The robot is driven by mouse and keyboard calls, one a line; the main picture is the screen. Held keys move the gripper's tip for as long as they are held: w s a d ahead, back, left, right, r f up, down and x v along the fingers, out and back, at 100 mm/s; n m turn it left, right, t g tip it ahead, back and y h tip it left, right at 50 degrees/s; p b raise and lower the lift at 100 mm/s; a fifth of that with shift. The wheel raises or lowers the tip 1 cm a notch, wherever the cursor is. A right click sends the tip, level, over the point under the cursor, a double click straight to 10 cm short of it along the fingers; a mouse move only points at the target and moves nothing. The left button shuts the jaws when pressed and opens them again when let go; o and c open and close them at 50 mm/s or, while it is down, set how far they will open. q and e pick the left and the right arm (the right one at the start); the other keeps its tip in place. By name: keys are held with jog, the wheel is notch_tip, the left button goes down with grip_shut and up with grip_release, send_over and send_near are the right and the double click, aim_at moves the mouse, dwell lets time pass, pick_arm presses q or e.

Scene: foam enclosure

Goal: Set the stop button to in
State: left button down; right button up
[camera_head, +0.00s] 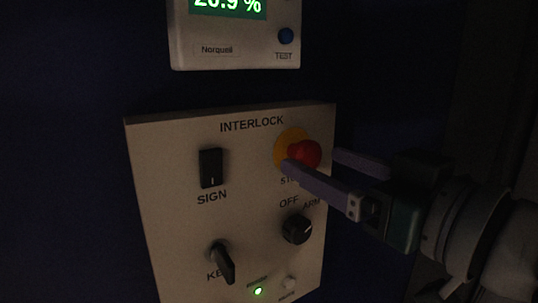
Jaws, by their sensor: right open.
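The red stop button (306,153) is a round mushroom head on a yellow ring (287,142), at the upper right of the pale INTERLOCK panel (165,180). The red head stands out to the right of the ring. Whether it is latched in or out I cannot tell. My right gripper (311,160) comes in from the right and is open. Its nearer finger passes in front of the button's lower left edge and hides part of the "STOP" label. Its other fingertip is just right of the red head. Whether either finger touches the button I cannot tell. My left gripper is not in view.
The panel also carries a black SIGN switch (211,168), an OFF/ARM knob (298,229) just below my finger, a key switch (222,262) and a lit green lamp (258,291). A display box (234,37) hangs above. The surroundings are dark.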

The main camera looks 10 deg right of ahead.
jog(key=shift+w+a, duration=0.25)
jog(key=shift+w, duration=0.35)
grip_shut()
dwell(0.3)
dwell(0.4)
